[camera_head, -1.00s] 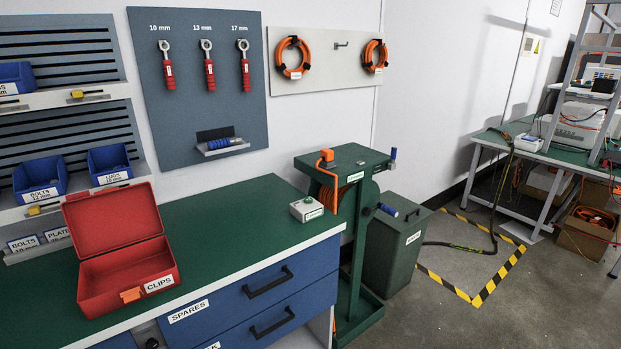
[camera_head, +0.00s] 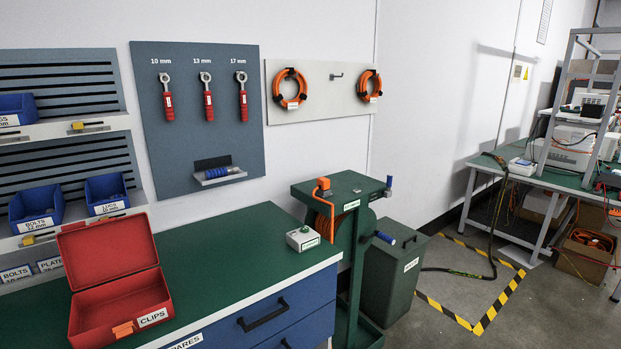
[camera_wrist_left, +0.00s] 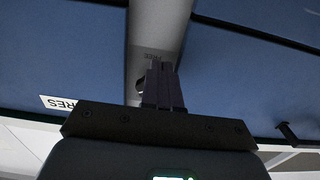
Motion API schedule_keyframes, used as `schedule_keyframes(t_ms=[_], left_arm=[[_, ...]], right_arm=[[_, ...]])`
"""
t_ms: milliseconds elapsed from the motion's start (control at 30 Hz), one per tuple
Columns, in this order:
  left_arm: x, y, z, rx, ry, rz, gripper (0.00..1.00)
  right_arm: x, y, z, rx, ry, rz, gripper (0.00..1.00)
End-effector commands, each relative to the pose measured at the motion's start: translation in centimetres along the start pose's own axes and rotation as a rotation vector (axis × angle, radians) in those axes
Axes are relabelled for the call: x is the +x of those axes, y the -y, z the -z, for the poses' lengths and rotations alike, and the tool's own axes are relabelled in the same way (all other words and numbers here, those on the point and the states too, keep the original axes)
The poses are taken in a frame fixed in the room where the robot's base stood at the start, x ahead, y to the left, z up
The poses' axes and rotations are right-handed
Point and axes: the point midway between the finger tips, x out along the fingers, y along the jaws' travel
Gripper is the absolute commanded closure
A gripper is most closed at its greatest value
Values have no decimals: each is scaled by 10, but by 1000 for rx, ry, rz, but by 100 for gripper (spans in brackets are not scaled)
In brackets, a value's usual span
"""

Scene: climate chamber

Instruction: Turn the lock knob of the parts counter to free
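The parts counter (camera_head: 215,245) has a green top and blue drawers in the head view; the knob is not visible there. In the left wrist view a grey upright panel (camera_wrist_left: 160,25) between two blue drawer fronts carries small lettering that seems to read FREE (camera_wrist_left: 152,57). My left gripper (camera_wrist_left: 162,66) is in front of this panel, its dark fingers close together with no clear gap. A small dark rounded piece (camera_wrist_left: 139,84), perhaps the lock knob, shows just left of the fingers, mostly hidden. I cannot tell whether they touch. My right gripper is in neither view.
A drawer handle (camera_wrist_left: 286,133) juts out at right.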

Motion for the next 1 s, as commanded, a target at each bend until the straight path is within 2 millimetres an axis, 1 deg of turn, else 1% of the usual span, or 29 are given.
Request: schedule_keyframes(t_ms=[33,133,633,767,1000], left_arm=[[1,-2,10,-8,-19,-1,100],[2,-2,10,-9,-20,-2,100],[0,2,1,-6,-16,0,100],[-9,2,1,-5,-10,-1,100],[-38,2,0,-3,-6,-1,100]], right_arm=[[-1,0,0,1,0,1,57],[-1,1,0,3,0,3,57],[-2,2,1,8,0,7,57],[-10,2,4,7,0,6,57],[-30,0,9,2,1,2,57]])
